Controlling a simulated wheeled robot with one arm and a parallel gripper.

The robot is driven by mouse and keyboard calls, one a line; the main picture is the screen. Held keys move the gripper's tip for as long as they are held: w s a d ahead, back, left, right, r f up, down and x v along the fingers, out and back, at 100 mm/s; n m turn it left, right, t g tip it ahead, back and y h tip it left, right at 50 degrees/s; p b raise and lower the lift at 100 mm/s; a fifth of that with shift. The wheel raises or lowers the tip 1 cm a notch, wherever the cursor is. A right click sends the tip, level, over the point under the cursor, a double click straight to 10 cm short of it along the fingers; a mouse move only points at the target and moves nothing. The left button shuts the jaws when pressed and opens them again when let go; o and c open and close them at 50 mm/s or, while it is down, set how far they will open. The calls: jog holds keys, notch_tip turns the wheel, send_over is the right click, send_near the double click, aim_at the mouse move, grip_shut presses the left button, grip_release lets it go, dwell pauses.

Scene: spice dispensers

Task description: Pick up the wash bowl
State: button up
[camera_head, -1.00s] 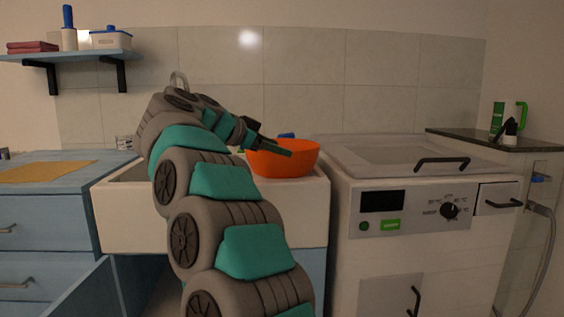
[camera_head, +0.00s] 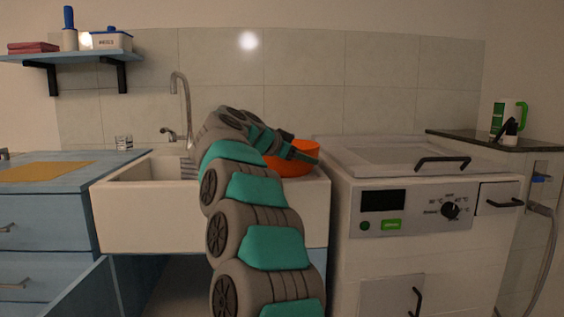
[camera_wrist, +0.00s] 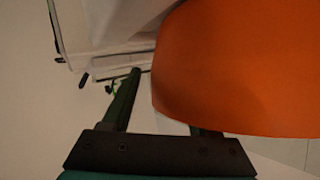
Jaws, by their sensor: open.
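The wash bowl is the orange bowl (camera_head: 306,146) at the right end of the white sink in the head view, partly hidden by my arm. Its orange wall (camera_wrist: 235,70) fills the right of the wrist view, very close. My gripper (camera_head: 303,156) is at the bowl's near side in the head view. In the wrist view my gripper (camera_wrist: 165,105) is open. Its left finger shows clear of the bowl, and most of its right finger is hidden behind the orange wall. I cannot tell whether either finger touches the bowl.
The white sink (camera_head: 130,222) has a tall faucet (camera_head: 178,100) behind it. A washing machine (camera_head: 440,245) stands close on the right. An open cabinet door (camera_head: 85,292) is below the sink.

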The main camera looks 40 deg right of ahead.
jog(key=shift+a, duration=0.1)
grip_shut()
dwell(0.3)
